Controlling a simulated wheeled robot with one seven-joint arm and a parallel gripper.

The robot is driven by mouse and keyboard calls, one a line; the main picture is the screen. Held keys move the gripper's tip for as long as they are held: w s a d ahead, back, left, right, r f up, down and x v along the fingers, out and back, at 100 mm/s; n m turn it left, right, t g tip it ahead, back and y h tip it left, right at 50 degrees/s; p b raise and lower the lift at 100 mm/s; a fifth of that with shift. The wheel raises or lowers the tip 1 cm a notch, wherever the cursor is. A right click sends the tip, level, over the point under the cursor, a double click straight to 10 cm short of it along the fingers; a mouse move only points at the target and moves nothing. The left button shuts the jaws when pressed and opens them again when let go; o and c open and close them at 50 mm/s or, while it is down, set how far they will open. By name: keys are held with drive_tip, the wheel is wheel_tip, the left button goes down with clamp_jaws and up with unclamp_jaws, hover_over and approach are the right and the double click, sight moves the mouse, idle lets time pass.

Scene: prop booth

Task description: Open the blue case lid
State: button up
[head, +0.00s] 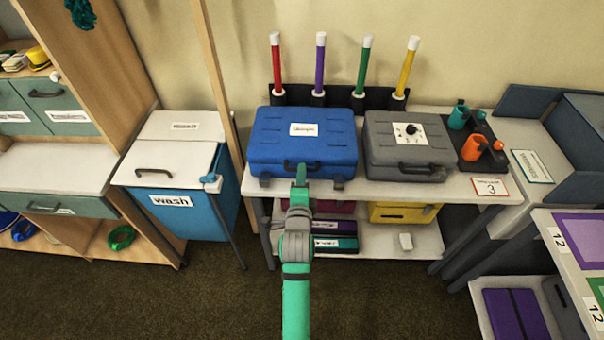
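The blue case (270,142) lies flat on the white table, with its lid shut. It has a white label on top and a dark handle (302,166) on its front side, with grey latches to either side. My green arm reaches up from the bottom of the head view. My gripper (301,172) is right at the front of the case, by the handle. Its fingers are small and seen from behind, so I cannot tell whether they are open or touch the handle.
A grey case (408,148) with a dial stands close to the right of the blue case. Several coloured wands (320,65) stand upright behind. Orange and green spray-like items (476,147) sit at right. A blue wash bin (171,202) stands left of the table (455,187).

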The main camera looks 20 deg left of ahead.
drive_tip(key=shift+x, duration=0.85)
drive_tip(key=shift+c, duration=0.4)
